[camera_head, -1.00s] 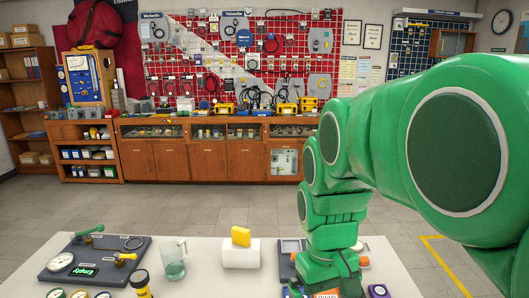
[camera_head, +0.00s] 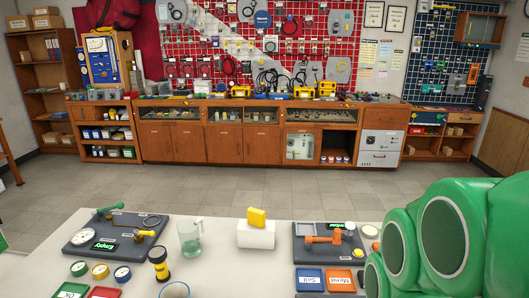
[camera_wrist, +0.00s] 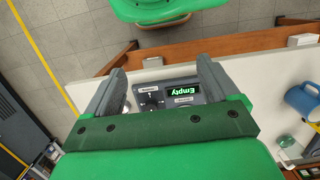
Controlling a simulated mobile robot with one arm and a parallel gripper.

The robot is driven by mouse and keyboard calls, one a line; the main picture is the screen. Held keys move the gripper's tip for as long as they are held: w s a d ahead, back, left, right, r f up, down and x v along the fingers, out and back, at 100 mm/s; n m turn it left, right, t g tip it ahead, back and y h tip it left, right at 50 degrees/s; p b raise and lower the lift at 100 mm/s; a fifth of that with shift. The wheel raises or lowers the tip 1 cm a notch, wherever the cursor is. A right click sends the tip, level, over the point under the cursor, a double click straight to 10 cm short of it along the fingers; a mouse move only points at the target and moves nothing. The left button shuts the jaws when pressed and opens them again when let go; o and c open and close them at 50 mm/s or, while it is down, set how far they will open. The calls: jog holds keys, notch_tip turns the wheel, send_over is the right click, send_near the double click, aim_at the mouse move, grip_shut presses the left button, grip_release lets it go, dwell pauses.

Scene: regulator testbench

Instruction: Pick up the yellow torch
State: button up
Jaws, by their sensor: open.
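The yellow torch (camera_head: 158,264) with black ends stands upright on the white table, near the front and left of centre in the head view. My gripper (camera_wrist: 164,68) shows in the wrist view with its two grey fingers wide apart and nothing between them. Past the fingers is a dark panel (camera_wrist: 168,90) with a lit "Empty" display. In the head view my gripper is hidden behind my green arm at the lower right, well away from the torch.
A clear jug (camera_head: 190,238) stands just behind the torch. Round gauges (camera_head: 100,271) lie left of it, and a cup (camera_head: 175,290) stands in front. A yellow block sits on a white stand (camera_head: 256,236). Dark boards (camera_head: 112,234) lie at left and right.

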jog(key=m+g+y, duration=0.2)
jog(key=m+y, duration=0.9)
send_over(162, 251)
jog(key=s+d, duration=0.7)
jog(key=d, duration=0.4)
notch_tip(162, 251, down, 4)
jog(key=w+a+f+m, duration=0.1)
jog(key=w+f, duration=0.1)
jog(key=w+a+f+m+t+y, duration=0.1)
jog(key=w+a+f+m, duration=0.1)
jog(key=w, duration=0.1)
jog(key=w+a+f+m+y, duration=0.1)
jog(key=w+a+f+m, duration=0.1)
jog(key=shift+w+a+t, duration=0.15)
jog(key=shift+t, duration=0.25)
jog(key=shift+w+x, duration=0.1)
jog(key=shift+x, duration=1.85)
jog(key=shift+w+x, duration=0.15)
jog(key=shift+x, duration=1.85)
jog(key=shift+a+r, duration=0.1)
grip_shut()
